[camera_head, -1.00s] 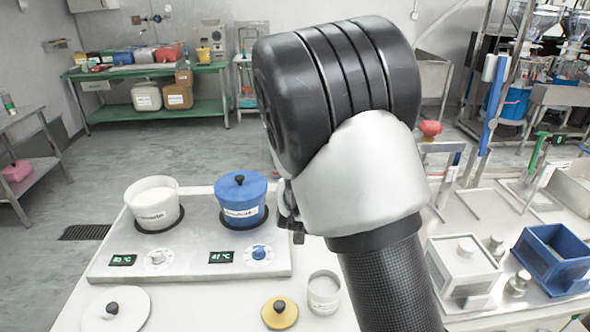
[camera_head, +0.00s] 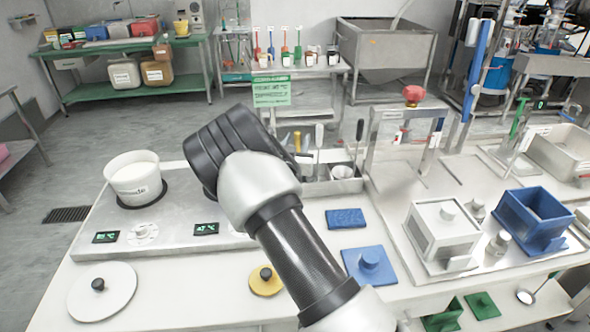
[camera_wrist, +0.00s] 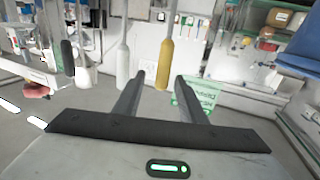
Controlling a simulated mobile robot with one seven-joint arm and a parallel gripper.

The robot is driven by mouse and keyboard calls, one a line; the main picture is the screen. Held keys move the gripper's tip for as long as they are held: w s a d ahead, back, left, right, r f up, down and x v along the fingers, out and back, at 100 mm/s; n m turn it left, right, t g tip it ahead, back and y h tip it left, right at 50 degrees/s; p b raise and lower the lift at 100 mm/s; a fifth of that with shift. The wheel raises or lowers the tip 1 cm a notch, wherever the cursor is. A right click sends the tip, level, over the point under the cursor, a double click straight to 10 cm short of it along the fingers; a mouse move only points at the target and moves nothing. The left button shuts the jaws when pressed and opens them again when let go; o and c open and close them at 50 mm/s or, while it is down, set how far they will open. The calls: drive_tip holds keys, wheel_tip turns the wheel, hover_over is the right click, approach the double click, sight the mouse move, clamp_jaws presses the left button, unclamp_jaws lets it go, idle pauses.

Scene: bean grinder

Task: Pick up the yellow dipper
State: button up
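The yellow dipper's handle (camera_head: 297,141) stands upright behind my arm in the head view, at the left end of a metal holder (camera_head: 345,186); its lower part is hidden. In the wrist view the yellow handle (camera_wrist: 166,52) comes down from the top edge, just beyond the fingertips. My gripper (camera_wrist: 160,78) is open and empty, its two fingers apart. The yellow handle's end lies roughly in line with the gap, closer to the right finger; no contact is visible. In the head view my arm hides the gripper.
A white handle (camera_wrist: 123,64) and a black handle (camera_wrist: 67,56) are close to the left of the yellow one. A white pot (camera_head: 135,183) stands on the hot plate. A yellow lid (camera_head: 265,281), blue lid (camera_head: 370,264) and blue box (camera_head: 537,220) are on the table.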

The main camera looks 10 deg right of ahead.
drive_tip(key=x, duration=0.6)
drive_tip(key=shift+w+a, duration=0.15)
drive_tip(key=shift+c, duration=0.3)
clamp_jaws()
